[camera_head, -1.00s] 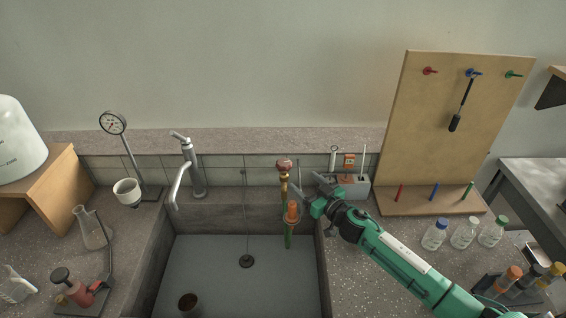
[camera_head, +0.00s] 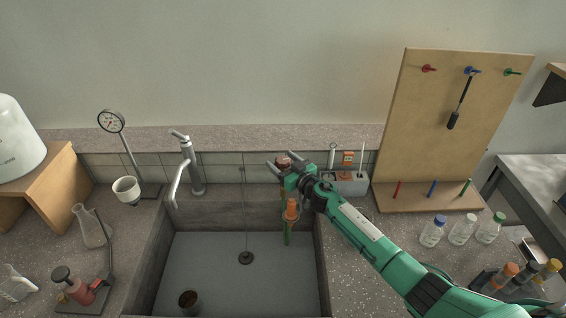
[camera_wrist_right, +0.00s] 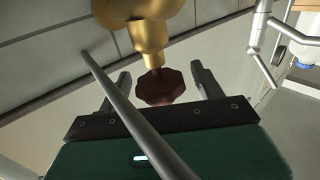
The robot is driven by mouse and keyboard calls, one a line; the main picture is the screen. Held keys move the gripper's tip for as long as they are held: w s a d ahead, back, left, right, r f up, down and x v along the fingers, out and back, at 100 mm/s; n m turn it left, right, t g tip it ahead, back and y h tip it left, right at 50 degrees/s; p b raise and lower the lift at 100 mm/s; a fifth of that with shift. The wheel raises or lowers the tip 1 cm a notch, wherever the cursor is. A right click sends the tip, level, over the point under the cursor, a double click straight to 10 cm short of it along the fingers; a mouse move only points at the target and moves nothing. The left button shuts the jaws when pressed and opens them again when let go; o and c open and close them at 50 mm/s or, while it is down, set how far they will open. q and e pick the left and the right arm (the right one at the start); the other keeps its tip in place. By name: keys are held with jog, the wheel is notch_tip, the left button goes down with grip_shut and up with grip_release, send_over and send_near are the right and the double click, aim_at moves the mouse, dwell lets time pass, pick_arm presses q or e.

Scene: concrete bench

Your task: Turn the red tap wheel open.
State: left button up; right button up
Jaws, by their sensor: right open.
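The red tap wheel (camera_head: 283,160) sits on a brass tap at the back right edge of the sink. In the right wrist view the dark red wheel (camera_wrist_right: 161,87) shows below the brass body (camera_wrist_right: 148,38). My right gripper (camera_head: 279,162) is open at the wheel, with its fingers on either side of it in the wrist view (camera_wrist_right: 160,82). I cannot tell whether the fingers touch the wheel. The gripper hides most of the brass tap in the head view. My left gripper is not in view.
A silver faucet (camera_head: 194,165) stands to the left. A grey holder (camera_head: 346,183) and a pegboard (camera_head: 455,130) stand to the right. A grey rod (camera_wrist_right: 130,110) crosses the wrist view.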

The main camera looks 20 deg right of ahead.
jog(key=c, duration=0.9)
jog(key=shift+n+g+y, duration=0.3)
jog(key=shift+n+y, duration=0.2)
jog(key=shift+y, duration=0.1)
jog(key=shift+d+n+g+y, duration=0.1)
jog(key=shift+n+g+y, duration=0.45)
jog(key=shift+y, duration=0.35)
jog(key=shift+n+g+y, duration=0.55)
jog(key=shift+n+y, duration=0.3)
jog(key=shift+y, duration=0.05)
jog(key=n+g+y+b, duration=0.1)
jog(key=n+g+y, duration=0.1)
jog(key=shift+f+y+b, duration=0.15)
jog(key=shift+y+b, duration=0.15)
jog(key=shift+b, duration=0.05)
jog(key=shift+n+g+y+b, duration=0.7)
jog(key=shift+n+g+b, duration=0.15)
jog(key=shift+g, duration=0.35)
